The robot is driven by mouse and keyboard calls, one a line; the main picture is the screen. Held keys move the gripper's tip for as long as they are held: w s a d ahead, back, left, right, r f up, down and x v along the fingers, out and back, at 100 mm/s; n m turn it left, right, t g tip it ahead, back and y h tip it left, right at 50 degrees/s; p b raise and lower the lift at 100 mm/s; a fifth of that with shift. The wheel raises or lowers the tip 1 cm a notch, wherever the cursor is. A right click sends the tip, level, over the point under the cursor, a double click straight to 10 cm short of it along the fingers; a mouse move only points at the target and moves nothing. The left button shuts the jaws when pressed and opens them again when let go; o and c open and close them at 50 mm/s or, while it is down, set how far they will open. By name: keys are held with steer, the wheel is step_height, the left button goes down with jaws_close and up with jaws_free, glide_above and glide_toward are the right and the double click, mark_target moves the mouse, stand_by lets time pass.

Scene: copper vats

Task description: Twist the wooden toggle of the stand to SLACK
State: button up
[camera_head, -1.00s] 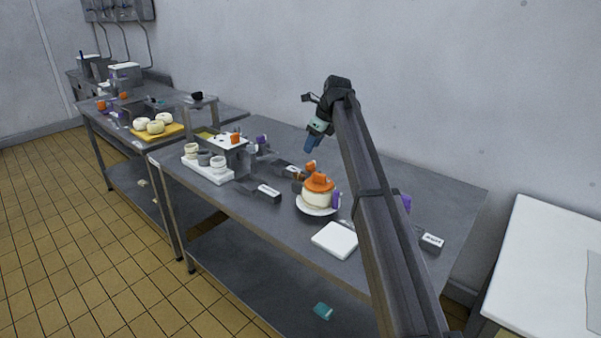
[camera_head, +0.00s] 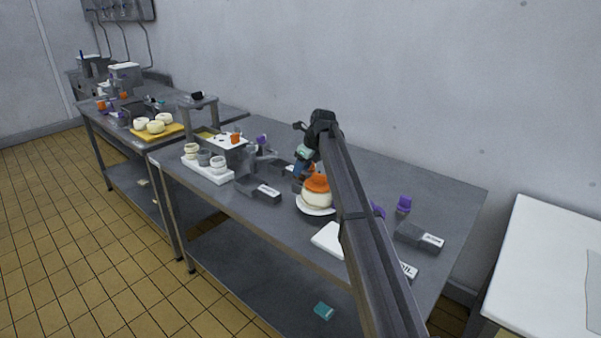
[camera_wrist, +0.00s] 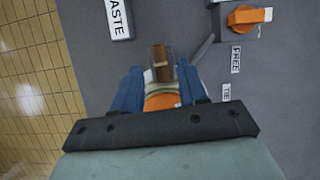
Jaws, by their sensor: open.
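My gripper (camera_head: 301,170) is open and hangs low over the bench, just behind the orange-topped pale round thing (camera_head: 314,199) on a white plate. In the wrist view the two blue fingers (camera_wrist: 160,72) stand apart. A brown, wood-coloured piece (camera_wrist: 160,56), perhaps the toggle, shows just beyond the fingertips, beside a clear part. It lies roughly in line with the gap; I cannot tell whether a finger touches it. The orange top (camera_wrist: 160,101) shows between the fingers, nearer the palm. The stand is mostly hidden, and I can read no SLACK label.
An orange knob (camera_wrist: 250,16) on a grey block is at upper right in the wrist view, near small white labels (camera_wrist: 236,60). A grey block labelled ASTE (camera_wrist: 118,17) is at upper left. A white tray of cups (camera_head: 207,169) stands left on the bench.

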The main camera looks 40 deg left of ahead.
steer(key=shift+x, duration=1.2)
jaws_close()
